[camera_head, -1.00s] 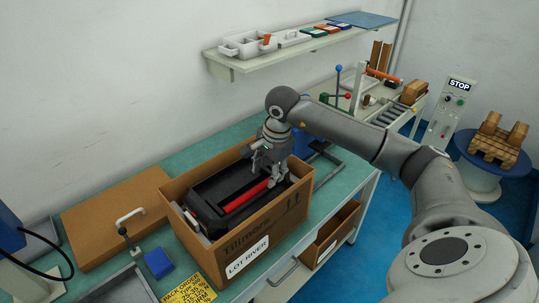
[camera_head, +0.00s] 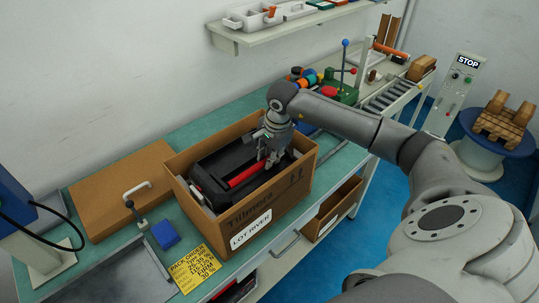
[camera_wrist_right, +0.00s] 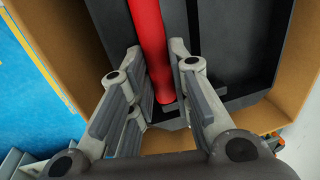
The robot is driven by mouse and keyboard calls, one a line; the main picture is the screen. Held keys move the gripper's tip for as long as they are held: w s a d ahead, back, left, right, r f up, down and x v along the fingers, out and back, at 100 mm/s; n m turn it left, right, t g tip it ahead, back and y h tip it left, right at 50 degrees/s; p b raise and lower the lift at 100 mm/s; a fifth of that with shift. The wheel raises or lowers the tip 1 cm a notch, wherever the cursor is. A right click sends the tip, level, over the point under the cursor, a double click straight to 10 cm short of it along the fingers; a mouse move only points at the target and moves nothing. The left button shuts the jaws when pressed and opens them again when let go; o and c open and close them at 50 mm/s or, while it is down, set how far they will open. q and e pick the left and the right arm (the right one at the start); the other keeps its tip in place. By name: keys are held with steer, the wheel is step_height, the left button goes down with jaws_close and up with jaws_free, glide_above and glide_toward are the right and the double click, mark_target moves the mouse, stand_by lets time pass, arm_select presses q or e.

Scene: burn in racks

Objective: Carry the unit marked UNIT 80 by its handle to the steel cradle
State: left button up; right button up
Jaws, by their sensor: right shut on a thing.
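A black unit (camera_head: 213,171) with a red handle (camera_head: 245,176) sits inside an open cardboard box (camera_head: 292,189) on the bench. My right gripper (camera_head: 268,158) is down in the box at the right end of the handle. In the right wrist view, the red handle (camera_wrist_right: 148,45) runs between the two fingers of the right gripper (camera_wrist_right: 158,100), which is shut on it. I cannot read a UNIT 80 mark on the unit. A grey metal frame (camera_head: 330,150) shows partly behind the arm; I cannot tell whether it is the steel cradle. My left gripper is out of view.
A wall shelf (camera_head: 290,28) hangs above. A wooden cradle (camera_head: 503,122) stands on a blue round stand at the right.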

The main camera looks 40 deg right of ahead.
jaws_close()
steer(key=shift+o, duration=0.7)
jaws_free()
steer(key=shift+c, duration=0.5)
steer(key=shift+w+r+p, duration=0.1)
steer(key=shift+r+p, duration=0.2)
steer(key=shift+r, duration=0.6)
steer(key=shift+o, duration=1.1)
steer(key=shift+r, duration=0.1)
